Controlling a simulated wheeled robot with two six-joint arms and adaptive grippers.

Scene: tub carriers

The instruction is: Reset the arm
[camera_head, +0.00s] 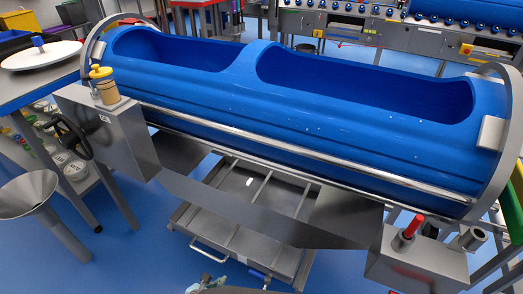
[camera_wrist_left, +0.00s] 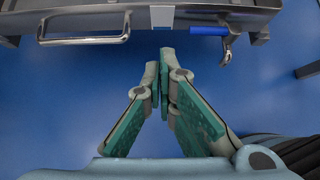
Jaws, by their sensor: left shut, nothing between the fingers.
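My left gripper (camera_head: 206,284) shows at the bottom edge of the head view, small and partly cut off. It is low, in front of the metal tray under the blue tub. In the left wrist view my left gripper (camera_wrist_left: 164,58) has its two green-padded fingers brought together at the tips, with nothing between them. Blue floor lies beneath it, and the tray's front edge is just beyond the fingertips. My right gripper does not show in either view.
A long blue tub (camera_head: 300,115) lies in a metal frame with a silver rail. Below it is a metal tray (camera_head: 235,243) with a bar handle (camera_wrist_left: 84,39) and a blue-gripped lever (camera_wrist_left: 208,31). A steel funnel (camera_head: 28,190) stands at left. Floor in front is clear.

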